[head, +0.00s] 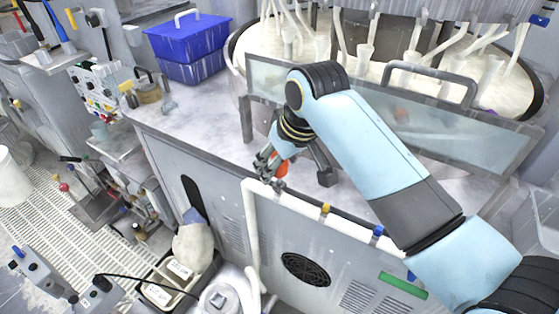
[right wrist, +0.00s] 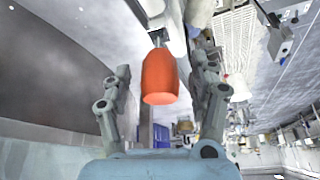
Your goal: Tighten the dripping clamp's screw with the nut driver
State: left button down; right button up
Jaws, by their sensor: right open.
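The nut driver has an orange handle (right wrist: 159,80) and a short metal shaft; in the right wrist view the handle lies between my right gripper's fingers, with gaps on both sides. My right gripper (head: 267,170) is open around it, not touching it. In the head view a little of the orange handle (head: 281,169) shows beside the fingers, above the cabinet's front edge. The driver's tip is not clear. A white pipe (head: 290,198) runs along that edge, with yellow (head: 326,208) and blue (head: 378,231) fittings. I cannot tell which clamp drips. My left gripper is not in view.
A splash panel (head: 460,140) with a handle stands behind my right arm, before the round polishing machine (head: 245,50). A blue box (head: 190,45) sits at the back left. A tray (head: 150,285) and rag (head: 192,245) are below. The worktop (head: 190,125) left of the gripper is mostly clear.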

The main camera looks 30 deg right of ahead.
jog(key=v, duration=1.2)
